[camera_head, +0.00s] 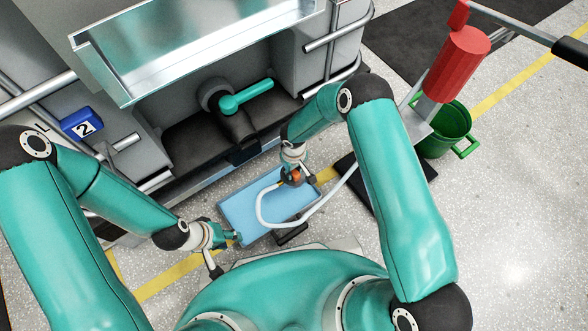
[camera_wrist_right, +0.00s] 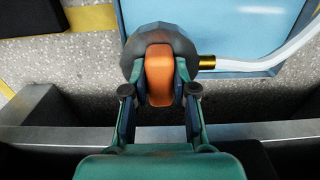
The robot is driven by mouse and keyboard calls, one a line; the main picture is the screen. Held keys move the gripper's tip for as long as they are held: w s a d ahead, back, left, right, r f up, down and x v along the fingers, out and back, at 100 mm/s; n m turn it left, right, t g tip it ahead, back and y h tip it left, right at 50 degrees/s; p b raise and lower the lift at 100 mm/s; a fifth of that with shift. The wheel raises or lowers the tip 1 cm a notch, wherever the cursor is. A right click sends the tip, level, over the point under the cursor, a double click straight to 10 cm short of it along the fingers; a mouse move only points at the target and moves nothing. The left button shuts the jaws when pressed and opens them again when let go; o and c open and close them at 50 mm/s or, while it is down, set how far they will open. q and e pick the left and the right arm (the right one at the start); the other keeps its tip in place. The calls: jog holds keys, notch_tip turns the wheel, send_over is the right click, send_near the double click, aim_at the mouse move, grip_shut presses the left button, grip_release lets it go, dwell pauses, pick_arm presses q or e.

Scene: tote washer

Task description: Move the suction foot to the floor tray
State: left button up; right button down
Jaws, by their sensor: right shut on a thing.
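The suction foot is a dark round head with an orange grip (camera_wrist_right: 159,72), a brass fitting and a white hose (camera_wrist_right: 275,57). My right gripper (camera_wrist_right: 160,95) is shut on the orange grip. In the head view the foot (camera_head: 295,176) hangs from my right gripper (camera_head: 291,171) near the far right part of the light blue floor tray (camera_head: 236,206). In the wrist view it overlaps the edge of the tray (camera_wrist_right: 210,18); its height is unclear. My left gripper (camera_head: 238,238) is at the tray's near left corner; its fingers are too small to read.
The grey washer (camera_head: 200,170) with its open bay stands just behind the tray. The white hose loops across the tray to the right. A black mat (camera_head: 362,190), a green bucket (camera_head: 440,135) and a red cylinder (camera_head: 458,64) are at the right. Floor further right is clear.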

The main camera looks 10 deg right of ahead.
jog(key=shift+f+b, duration=2.65)
jog(key=shift+f, duration=0.2)
jog(key=shift+d+f, duration=0.1)
jog(key=shift+f+b, duration=0.4)
jog(key=shift+b, duration=0.25)
jog(key=shift+f+b, duration=0.7)
jog(key=shift+b, duration=0.1)
jog(key=shift+f, duration=0.15)
jog(key=shift+f, duration=1.25)
jog(key=shift+f, duration=0.1)
